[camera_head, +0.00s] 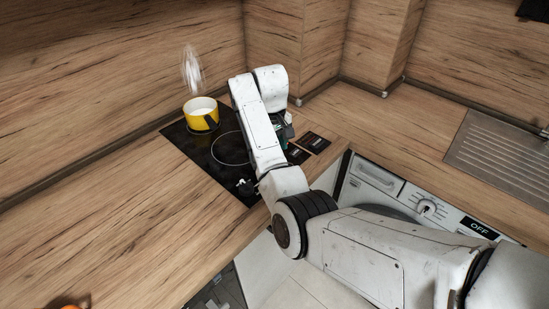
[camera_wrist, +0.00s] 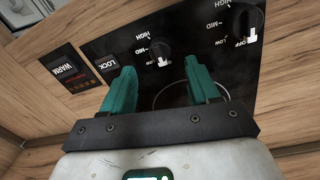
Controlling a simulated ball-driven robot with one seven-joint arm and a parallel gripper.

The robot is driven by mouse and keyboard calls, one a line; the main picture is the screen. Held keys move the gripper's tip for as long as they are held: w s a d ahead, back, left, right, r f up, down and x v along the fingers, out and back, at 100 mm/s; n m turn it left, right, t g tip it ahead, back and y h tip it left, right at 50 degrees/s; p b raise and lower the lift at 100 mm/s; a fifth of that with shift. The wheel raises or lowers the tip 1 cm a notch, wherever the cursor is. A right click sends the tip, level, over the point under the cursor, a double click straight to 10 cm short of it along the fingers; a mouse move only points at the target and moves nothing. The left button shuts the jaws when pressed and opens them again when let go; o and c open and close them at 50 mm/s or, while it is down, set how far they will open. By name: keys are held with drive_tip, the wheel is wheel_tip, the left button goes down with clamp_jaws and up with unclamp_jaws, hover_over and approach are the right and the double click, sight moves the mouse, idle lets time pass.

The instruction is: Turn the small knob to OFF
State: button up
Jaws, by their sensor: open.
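Two dark knobs with white pointers are on the black hob (camera_head: 198,148) in the wrist view. The left knob (camera_wrist: 160,49) has HIGH and MID printed beside it; its pointer faces the bottom of the picture, and I cannot read the mark there. The right knob (camera_wrist: 244,22) has its pointer beside the word OFF. The left knob shows beyond the gap, apparently not touched. In the head view my arm hides most of the gripper.
A yellow pot (camera_head: 201,115) stands on the hob's far part with steam above it. Small dark panels marked WARM (camera_wrist: 69,71) and LOCK (camera_wrist: 110,63) lie beside the fingers. A washing machine (camera_head: 374,182) with its own knob and OFF sign is below the counter (camera_head: 120,190).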

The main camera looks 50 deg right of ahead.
drive_tip(key=shift+a+r, duration=0.1)
drive_tip(key=shift+r, duration=2.15)
